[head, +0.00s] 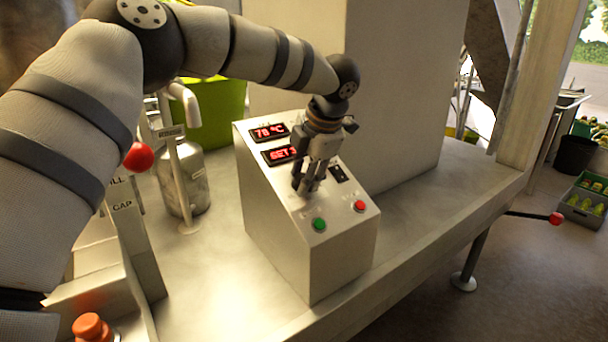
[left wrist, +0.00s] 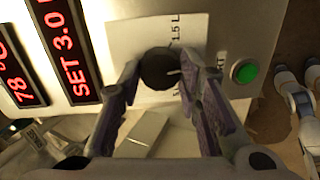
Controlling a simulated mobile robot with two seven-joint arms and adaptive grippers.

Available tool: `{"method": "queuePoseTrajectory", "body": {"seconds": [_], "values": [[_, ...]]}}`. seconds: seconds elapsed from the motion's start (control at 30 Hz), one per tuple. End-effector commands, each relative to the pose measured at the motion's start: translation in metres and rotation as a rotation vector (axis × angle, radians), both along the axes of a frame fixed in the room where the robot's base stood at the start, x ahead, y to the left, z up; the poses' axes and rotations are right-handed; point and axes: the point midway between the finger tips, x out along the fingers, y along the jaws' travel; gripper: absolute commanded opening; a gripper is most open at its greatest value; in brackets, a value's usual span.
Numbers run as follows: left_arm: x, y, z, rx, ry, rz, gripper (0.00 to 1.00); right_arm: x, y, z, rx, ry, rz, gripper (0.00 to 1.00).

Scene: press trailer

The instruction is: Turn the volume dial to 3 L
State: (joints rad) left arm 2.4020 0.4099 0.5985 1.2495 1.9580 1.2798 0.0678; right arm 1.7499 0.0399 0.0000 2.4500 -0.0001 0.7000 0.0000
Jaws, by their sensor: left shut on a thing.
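The volume dial (left wrist: 158,69) is a dark round knob with a light pointer mark, on the sloped face of the metal control box (head: 268,222). My left gripper (head: 308,190) reaches down onto this face, and its fingers hide the dial in the head view. In the left wrist view the two fingers (left wrist: 158,85) are shut on the dial, one on each side. A label "1.5 L" shows beside it; other scale marks are partly hidden. The red display (left wrist: 77,52) reads "SET 3.0", its end cut off.
Above it, another display (head: 269,133) reads 78 °C. A green button (head: 319,224) and a red button (head: 360,206) sit below the dial. A metal canister (head: 184,180) and a red ball knob (head: 138,156) stand left of the box. The bench (head: 425,203) is bare at right.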

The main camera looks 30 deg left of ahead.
Motion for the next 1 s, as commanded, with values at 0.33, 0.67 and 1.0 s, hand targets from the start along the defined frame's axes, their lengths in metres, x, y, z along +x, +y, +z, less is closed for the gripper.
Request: {"method": "queuePoseTrajectory", "body": {"seconds": [0.33,0.67,1.0], "values": [[0.0003,0.0007,-0.0007,0.023,0.053,-0.104,0.04,-0.0009,0.0000,-0.0009,0.000,0.004,0.000,0.40],[0.0004,0.0007,-0.0006,0.026,0.062,-0.122,0.04,-0.0011,0.0000,-0.0009,0.000,0.004,0.000,0.40],[0.0003,0.0005,-0.0006,0.026,0.061,-0.121,0.52,-0.0011,0.0000,-0.0009,0.000,0.004,0.000,0.40]]}}
